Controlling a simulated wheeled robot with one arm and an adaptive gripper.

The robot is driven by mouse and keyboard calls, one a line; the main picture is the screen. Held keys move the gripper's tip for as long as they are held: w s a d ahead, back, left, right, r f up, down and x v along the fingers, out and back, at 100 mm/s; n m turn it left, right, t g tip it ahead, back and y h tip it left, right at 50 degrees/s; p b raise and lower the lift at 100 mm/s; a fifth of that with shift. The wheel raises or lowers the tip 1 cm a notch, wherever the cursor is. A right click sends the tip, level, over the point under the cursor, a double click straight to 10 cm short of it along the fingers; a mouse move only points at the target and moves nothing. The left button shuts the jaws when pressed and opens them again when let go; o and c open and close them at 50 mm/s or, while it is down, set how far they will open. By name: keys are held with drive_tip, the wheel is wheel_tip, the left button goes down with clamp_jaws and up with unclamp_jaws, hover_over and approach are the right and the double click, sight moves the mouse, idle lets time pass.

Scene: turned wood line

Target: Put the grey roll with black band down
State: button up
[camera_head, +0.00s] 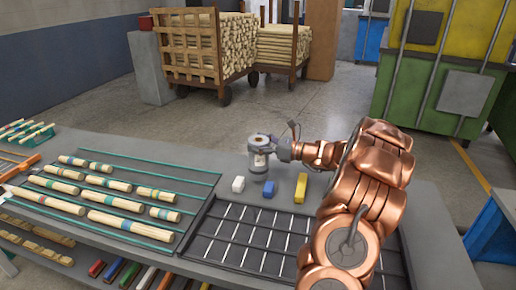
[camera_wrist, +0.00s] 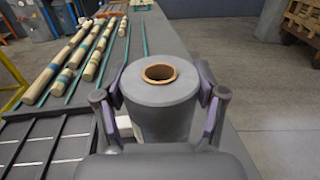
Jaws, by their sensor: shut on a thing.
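The grey roll (camera_wrist: 160,105) stands upright between the two fingers of my gripper (camera_wrist: 163,98), its brown hollow core facing up in the wrist view. I see no black band on the part that shows. In the head view the roll (camera_head: 258,160) is at the far edge of the grey table (camera_head: 215,164), in my gripper (camera_head: 265,147). My gripper is shut on it. I cannot tell whether its base touches the table.
White (camera_head: 238,184), blue (camera_head: 269,188) and yellow (camera_head: 301,188) blocks stand in front of the roll. A black divided tray (camera_head: 207,223) lies nearer. Turned wooden rods (camera_head: 130,224) lie in rows at left. Bare table surrounds the blocks.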

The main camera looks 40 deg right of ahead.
drive_tip(key=shift+f, duration=1.15)
drive_tip(key=o, duration=1.7)
